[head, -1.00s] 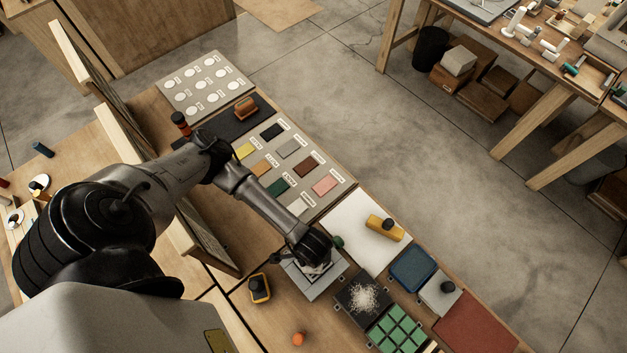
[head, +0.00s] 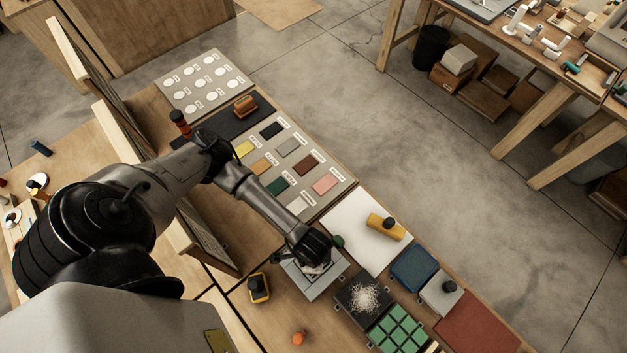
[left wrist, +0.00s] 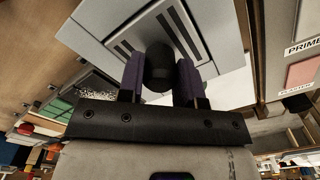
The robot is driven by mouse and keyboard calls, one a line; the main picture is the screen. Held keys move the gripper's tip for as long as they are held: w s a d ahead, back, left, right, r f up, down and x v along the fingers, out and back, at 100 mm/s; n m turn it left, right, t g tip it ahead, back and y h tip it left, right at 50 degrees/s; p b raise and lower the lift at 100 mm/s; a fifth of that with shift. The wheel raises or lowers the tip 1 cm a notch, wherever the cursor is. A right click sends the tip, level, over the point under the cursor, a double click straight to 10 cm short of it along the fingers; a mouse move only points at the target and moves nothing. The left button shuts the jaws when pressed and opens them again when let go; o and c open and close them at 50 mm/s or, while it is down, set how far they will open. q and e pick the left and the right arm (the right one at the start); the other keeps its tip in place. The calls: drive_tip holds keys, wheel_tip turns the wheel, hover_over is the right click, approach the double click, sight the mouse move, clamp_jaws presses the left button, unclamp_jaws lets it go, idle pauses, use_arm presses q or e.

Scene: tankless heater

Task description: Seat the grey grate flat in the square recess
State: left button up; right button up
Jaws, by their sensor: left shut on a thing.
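The grey grate (left wrist: 189,28) with dark slots shows in the left wrist view, and a black round knob (left wrist: 158,68) stands at its middle. My left gripper (left wrist: 160,72) has its purple fingers shut on this knob. The grate lies over the square opening of a light grey plate (left wrist: 92,28). I cannot tell whether it is fully down or slightly raised. In the head view my left gripper (head: 314,262) points down over the grey plate (head: 322,291) and hides most of the grate (head: 318,269). My right gripper is not in view.
A black tray with white grains (head: 352,304) and a green tiled block (head: 398,329) stand to the right of the plate. A yellow-black object (head: 259,288) is left, and an orange ball (head: 298,338) lies in front. A white board (head: 352,232) is behind.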

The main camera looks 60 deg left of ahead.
use_arm(q)
drive_tip(key=shift+f, duration=0.25)
drive_tip(key=o, duration=1.1)
wheel_tip(320, 180, up, 14)
drive_tip(key=shift+f+b, duration=0.1)
drive_tip(key=shift+b, duration=0.4)
idle(0.5)
